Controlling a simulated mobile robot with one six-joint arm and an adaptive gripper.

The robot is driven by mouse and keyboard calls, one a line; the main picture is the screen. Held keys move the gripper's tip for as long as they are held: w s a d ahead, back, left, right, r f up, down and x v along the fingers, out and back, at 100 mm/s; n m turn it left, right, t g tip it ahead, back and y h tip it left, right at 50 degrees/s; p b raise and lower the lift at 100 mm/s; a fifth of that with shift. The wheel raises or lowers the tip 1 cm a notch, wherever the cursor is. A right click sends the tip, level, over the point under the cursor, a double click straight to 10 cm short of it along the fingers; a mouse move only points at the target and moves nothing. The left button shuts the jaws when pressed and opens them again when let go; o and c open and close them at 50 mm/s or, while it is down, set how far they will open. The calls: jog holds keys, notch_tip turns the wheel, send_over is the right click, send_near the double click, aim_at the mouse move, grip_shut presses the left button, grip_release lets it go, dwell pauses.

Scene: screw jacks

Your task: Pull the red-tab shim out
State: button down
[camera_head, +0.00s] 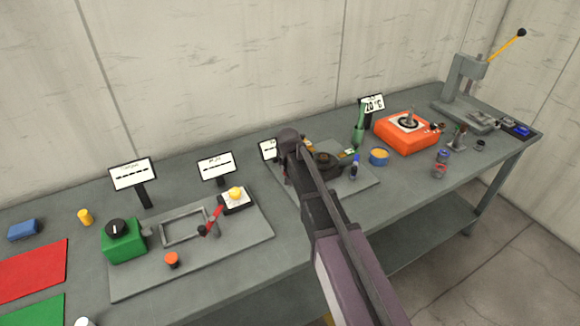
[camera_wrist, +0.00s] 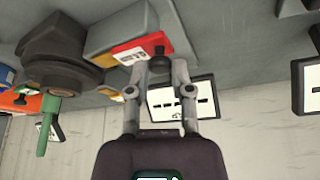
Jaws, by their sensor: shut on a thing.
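The red-tab shim (camera_wrist: 126,53) shows in the wrist view as a red piece with a pale label, against a grey and yellow block (camera_wrist: 118,35). My gripper (camera_wrist: 160,66) is shut at the shim's end, its two grey fingers either side of a small dark knob. The exact contact is partly hidden by the fingers. A dark, wide round jack body (camera_wrist: 62,55) stands to the left of the block. In the head view my arm and gripper (camera_head: 290,150) reach over the middle plate and hide the shim.
In the head view, a green box with a black dial (camera_head: 122,240) and a red-handled lever (camera_head: 213,218) sit to the left. An orange unit (camera_head: 406,132) and a press (camera_head: 462,85) stand at the right. A sign (camera_wrist: 182,103) stands close behind my fingers in the wrist view.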

jog(key=shift+s+a, duration=0.2)
jog(key=shift+a, duration=0.1)
jog(key=c, duration=0.5)
grip_release()
jog(key=shift+w, duration=0.1)
jog(key=shift+d, duration=0.1)
